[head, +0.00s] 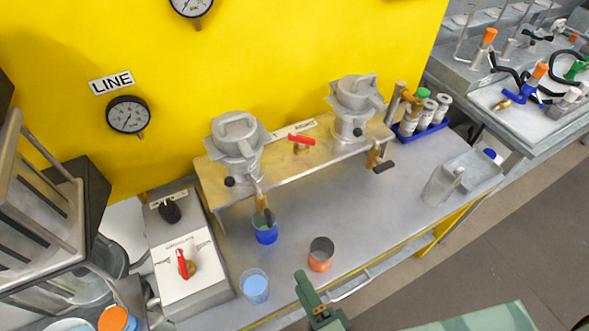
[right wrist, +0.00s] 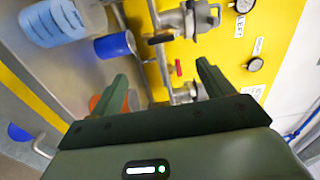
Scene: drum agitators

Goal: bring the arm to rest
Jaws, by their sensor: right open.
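My right gripper (head: 318,302) is at the bottom middle of the head view, by the front edge of the bench. It is green. In the right wrist view its two fingers (right wrist: 160,78) stand wide apart, and nothing is between them. In the head view an orange cup (head: 320,255) stands on the bench just beyond the gripper, apart from it. A clear cup with blue contents (head: 255,287) stands to its left. A blue cup (head: 265,231) stands farther back, under the left drum's spout. My left gripper is not in view.
Two metal drums (head: 237,140) (head: 357,100) sit on a raised shelf before a yellow wall. A control box (head: 187,265) with a red-handled knob is at left. A clear jug (head: 440,187) and a blue vial rack (head: 420,127) are at right. The bench's middle right is clear.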

